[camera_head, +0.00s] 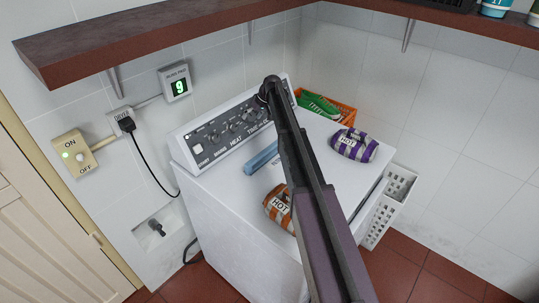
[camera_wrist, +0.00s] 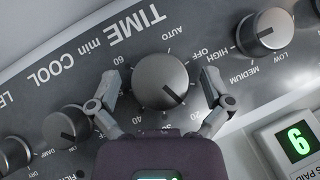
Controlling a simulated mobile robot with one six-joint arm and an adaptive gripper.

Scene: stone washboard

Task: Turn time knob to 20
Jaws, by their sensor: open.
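The TIME knob (camera_wrist: 160,82) is a round grey knob on the dark control panel (camera_wrist: 60,45) of the white machine. The wrist view shows the panel upside down. In the head view my gripper (camera_head: 269,90) is at the panel's right part, and my arm hides the knob.
Other knobs (camera_wrist: 261,33) flank the TIME knob. A brown shelf (camera_head: 150,35) hangs above. A wall display (camera_head: 178,86) reads 9.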

